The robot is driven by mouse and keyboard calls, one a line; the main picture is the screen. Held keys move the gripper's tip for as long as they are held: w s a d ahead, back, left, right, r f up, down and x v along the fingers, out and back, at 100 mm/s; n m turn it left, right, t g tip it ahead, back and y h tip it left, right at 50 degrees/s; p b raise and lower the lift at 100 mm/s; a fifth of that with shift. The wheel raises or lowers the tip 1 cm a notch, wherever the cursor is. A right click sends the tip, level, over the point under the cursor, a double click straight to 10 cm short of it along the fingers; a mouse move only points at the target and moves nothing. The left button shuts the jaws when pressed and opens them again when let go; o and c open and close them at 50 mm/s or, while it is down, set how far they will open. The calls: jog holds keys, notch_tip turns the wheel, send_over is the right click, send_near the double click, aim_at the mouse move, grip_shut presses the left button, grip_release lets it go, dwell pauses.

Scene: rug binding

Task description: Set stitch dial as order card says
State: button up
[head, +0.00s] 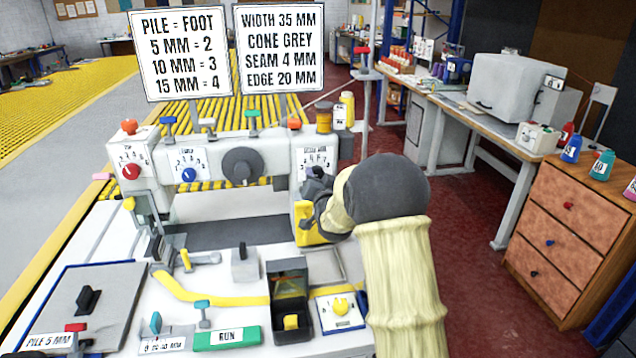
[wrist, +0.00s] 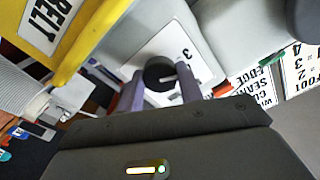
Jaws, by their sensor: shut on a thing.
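The order card (head: 279,48) reads width 35 mm, cone grey, seam 4 mm, edge 20 mm. The stitch dial's white plate (head: 316,158) is on the right end of the sewing machine; its numbers are too small to read surely in the head view. My gripper (head: 314,182) is at this plate, and my arm hides part of it. In the wrist view my gripper (wrist: 162,88) has a finger on each side of the dark round dial knob (wrist: 158,72), shut on it. The knob has a pale pointer line. A "3" shows on the plate (wrist: 186,54); other marks are hidden.
Left of the stitch dial are a large dark knob (head: 242,166), a blue dial (head: 189,174) and a red dial (head: 131,171). A yellow part (head: 307,225) sits below my gripper. A pile card (head: 180,54) stands beside the order card.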

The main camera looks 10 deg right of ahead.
jog(key=shift+f+m+b, duration=0.1)
jog(key=shift+m+b, duration=1.6)
jog(key=shift+m, duration=0.4)
jog(key=o, duration=1)
jog(key=s+b, duration=0.2)
jog(key=s, duration=1.5)
jog(key=shift+s, duration=0.2)
